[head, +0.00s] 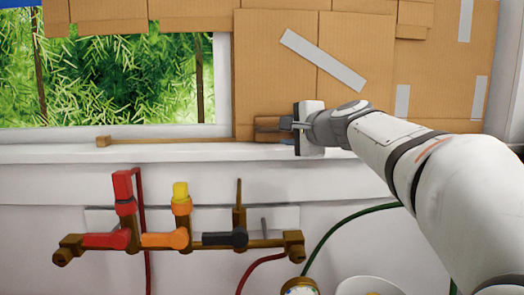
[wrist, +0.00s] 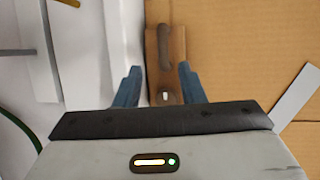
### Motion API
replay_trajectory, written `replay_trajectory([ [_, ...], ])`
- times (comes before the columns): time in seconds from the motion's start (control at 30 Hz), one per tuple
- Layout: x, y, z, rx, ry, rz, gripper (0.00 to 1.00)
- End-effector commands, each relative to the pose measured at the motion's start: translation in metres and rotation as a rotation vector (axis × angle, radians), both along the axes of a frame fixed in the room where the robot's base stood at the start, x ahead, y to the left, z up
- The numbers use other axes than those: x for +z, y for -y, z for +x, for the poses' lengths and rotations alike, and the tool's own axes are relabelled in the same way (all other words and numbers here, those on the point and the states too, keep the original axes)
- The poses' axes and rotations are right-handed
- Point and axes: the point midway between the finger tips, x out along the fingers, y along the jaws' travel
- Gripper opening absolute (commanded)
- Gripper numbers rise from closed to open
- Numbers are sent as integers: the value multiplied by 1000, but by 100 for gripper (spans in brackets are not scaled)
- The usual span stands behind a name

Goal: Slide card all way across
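A large brown cardboard card (head: 275,75) covers the right part of the window, its left edge near the middle of the head view. A brown wooden handle (head: 267,125) is at its lower left corner; it also shows in the wrist view (wrist: 165,20). My gripper (head: 288,125) is at this handle. In the wrist view my two blue fingers (wrist: 159,72) are apart, on either side of the handle's near end. A gap shows on the left; whether the right finger touches is unclear.
The uncovered window (head: 120,85) shows green leaves. Below are pipes with red, orange and dark valve handles (head: 160,240). Grey tape strips (head: 323,60) mark the cardboard.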

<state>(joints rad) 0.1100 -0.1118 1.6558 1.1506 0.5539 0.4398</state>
Motion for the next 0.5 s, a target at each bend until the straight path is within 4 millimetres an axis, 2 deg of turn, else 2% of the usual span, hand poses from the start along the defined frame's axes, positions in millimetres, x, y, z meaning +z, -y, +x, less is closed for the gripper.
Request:
replay_trajectory([
  [0.17, 0, -4, 14, -5, 6, 20, 36],
  [0.5, -9, -24, 61, -4, 4, 18, 36],
])
